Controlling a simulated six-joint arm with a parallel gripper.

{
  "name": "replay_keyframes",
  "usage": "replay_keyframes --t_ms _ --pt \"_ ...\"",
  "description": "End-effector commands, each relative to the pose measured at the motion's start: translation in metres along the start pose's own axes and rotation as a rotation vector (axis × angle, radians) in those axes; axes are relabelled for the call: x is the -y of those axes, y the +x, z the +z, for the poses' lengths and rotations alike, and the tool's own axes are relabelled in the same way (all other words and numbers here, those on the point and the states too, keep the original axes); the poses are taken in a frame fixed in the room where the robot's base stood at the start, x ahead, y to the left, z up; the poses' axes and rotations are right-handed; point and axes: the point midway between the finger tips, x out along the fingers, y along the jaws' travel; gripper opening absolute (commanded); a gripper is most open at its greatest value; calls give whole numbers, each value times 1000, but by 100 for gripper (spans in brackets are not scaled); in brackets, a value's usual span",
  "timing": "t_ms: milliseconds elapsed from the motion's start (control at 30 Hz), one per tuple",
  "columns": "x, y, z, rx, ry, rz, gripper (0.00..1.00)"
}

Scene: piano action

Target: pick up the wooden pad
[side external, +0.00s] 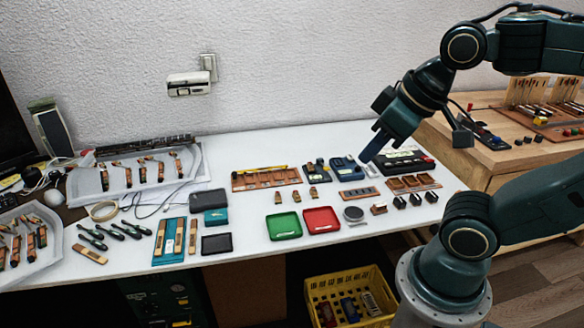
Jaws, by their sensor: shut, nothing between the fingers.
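My gripper (368,157), with its blue fingers, points down over the right part of the white table (250,160). Its fingers are shut with nothing between them, above the table near a blue device (345,170) and a dark case (402,162). A flat wooden piece (90,254) lies alone at the table's front left, far from my gripper. Wooden strips (178,236) lie on a teal tray (158,259). Small wooden blocks (278,198) stand near the middle. I cannot tell which of these is the wooden pad.
Green (284,226) and red (321,219) trays sit front centre. A wooden compartment tray (413,183) and small dark blocks (415,199) lie on the right. A yellow crate (350,297) is below the table. A wooden bench (490,165) stands to the right.

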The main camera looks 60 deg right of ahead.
Motion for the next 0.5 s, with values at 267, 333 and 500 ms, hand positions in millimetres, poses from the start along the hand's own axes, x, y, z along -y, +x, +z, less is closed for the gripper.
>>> replay_keyframes --t_ms 267,333,500 --pt "0 0 0 0 0 0 22" --pt "0 0 0 0 0 0 35" --pt "0 0 0 0 0 0 45"
